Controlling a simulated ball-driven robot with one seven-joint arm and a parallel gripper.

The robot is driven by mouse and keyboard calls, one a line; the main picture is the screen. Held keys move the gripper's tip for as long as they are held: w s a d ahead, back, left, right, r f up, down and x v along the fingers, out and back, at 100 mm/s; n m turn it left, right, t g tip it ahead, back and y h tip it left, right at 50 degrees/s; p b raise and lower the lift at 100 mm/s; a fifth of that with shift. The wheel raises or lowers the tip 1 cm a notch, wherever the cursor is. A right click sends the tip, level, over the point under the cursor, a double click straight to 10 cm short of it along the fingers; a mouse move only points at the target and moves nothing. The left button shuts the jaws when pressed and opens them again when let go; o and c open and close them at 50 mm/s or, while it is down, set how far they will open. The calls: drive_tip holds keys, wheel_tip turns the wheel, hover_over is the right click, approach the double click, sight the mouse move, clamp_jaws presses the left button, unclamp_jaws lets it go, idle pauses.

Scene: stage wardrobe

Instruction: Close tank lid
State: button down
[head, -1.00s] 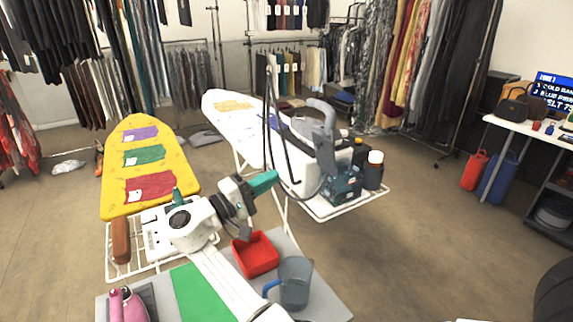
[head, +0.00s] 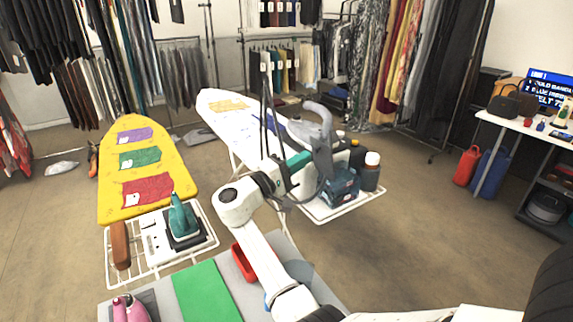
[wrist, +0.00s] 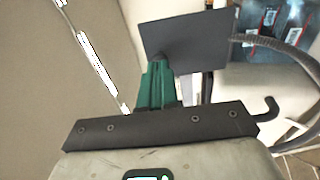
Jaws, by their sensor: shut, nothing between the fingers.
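The tank is the white body (head: 306,186) of the steam station at the near end of the white ironing board, partly hidden by my arm. Its lid appears to be the dark grey flat panel (head: 323,158) raised on its right side; a similar dark panel (wrist: 187,42) fills the upper middle of the wrist view. My gripper (head: 303,160) is at the tank, beside the panel. In the wrist view its green fingers (wrist: 157,72) are together and empty, with tips at the panel's lower left edge. I cannot tell whether they touch it.
A grey hose (wrist: 275,45) curves right of the panel. Blue-green boxes (head: 342,187) and a dark bottle with white cap (head: 371,170) stand right of the tank. A green iron (head: 182,220) rests by the yellow board (head: 120,204). A red bin (head: 242,263) is under my arm.

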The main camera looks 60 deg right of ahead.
drive_tip(key=shift+s+d+r, duration=0.1)
drive_tip(key=shift+s+d, duration=0.2)
drive_tip(key=shift+d, duration=0.3)
drive_tip(key=shift+r, duration=0.1)
